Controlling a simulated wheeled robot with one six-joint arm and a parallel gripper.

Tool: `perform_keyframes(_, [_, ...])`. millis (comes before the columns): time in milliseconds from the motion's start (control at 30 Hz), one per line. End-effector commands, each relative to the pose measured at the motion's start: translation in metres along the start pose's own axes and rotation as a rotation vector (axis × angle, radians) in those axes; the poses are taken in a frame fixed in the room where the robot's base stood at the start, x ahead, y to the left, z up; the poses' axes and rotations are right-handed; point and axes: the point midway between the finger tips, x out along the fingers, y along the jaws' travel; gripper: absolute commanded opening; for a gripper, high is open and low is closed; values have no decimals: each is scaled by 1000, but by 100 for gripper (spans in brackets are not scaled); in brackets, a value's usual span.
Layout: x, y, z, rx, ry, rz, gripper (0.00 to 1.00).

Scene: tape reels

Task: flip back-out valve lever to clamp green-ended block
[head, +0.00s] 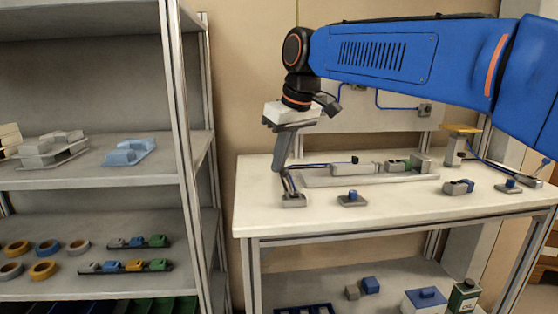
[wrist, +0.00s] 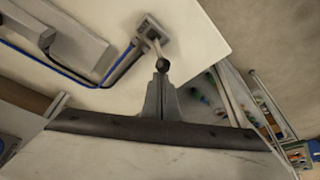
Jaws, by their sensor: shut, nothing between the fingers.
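The valve (head: 294,201) is a small grey box with a lever at the near left of the bench top. Its lever (wrist: 155,48) ends in a black ball knob (wrist: 163,66) and leans toward my gripper. My gripper (head: 278,169) points down at the lever. In the wrist view, the shut fingertips (wrist: 160,77) are right at the knob; I cannot tell whether they touch. The green-ended block (head: 398,166) sits in the long grey fixture (head: 330,180), between a grey cylinder part (head: 367,169) and an end stop (head: 421,163).
A blue hose (wrist: 55,67) runs from the valve along the bench. Blue-topped button boxes (head: 352,200) and (head: 508,187) and a grey-blue block (head: 458,187) stand on the bench (head: 420,210). A shelf rack (head: 185,150) with reels and blocks stands left.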

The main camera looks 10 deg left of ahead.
Motion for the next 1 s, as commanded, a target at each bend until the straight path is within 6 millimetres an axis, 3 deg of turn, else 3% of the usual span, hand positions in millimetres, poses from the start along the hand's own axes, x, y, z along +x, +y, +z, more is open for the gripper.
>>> perform_keyframes(700, [-6,12,7,37,74,-99,0])
perform_keyframes(1000, [-11,28,17,87,171,-228,0])
